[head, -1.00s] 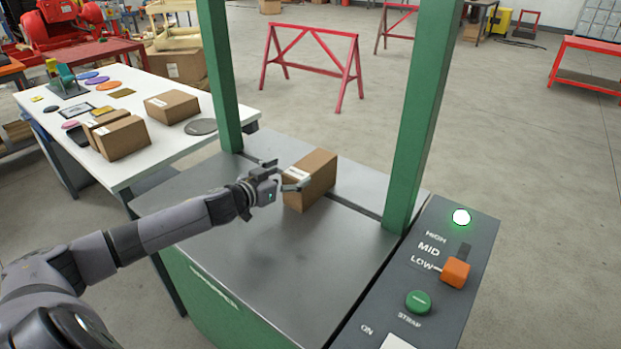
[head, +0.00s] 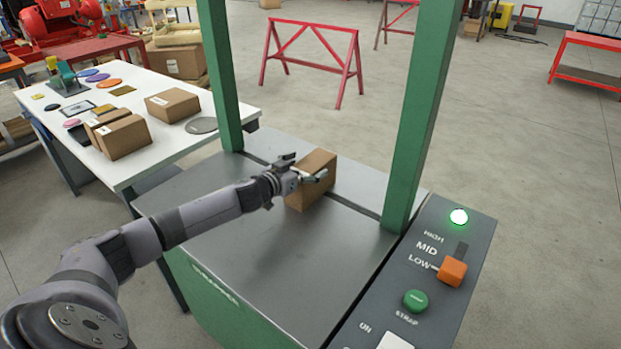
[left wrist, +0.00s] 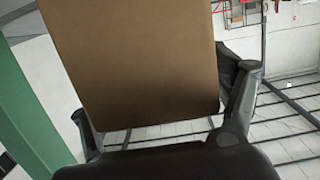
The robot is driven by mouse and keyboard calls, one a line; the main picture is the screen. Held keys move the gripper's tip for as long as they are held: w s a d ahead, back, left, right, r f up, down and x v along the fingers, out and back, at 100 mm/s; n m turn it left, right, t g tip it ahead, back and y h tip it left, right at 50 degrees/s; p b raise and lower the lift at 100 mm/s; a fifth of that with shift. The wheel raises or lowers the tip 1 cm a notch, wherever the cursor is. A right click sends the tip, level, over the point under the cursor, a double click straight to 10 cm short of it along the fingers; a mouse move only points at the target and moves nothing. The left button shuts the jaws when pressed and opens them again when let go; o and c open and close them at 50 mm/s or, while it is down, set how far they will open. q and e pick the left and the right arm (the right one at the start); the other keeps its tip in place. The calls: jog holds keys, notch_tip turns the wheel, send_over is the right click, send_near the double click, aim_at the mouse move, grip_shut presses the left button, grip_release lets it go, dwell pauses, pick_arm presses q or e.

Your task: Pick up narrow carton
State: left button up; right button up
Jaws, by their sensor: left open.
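A brown carton (head: 313,188) stands on the grey top of the green-framed strapping machine, between its two posts. My left gripper (head: 303,168) is at the carton's near left side, with its fingers open and partly covering the carton. In the left wrist view, the carton (left wrist: 140,60) fills the middle, between the two spread fingers of the gripper (left wrist: 160,115). A gap shows beside the right finger; contact at the left finger cannot be told. My right gripper is not in view.
The machine's control panel (head: 425,270) with an orange lever and green button is at the right. Green posts (head: 420,110) rise on both sides of the carton. A white table (head: 165,150) at the left holds more cartons and several flat items.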

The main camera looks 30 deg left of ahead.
pick_arm(q)
jog(key=shift+c, duration=0.5)
grip_shut()
dwell(0.6)
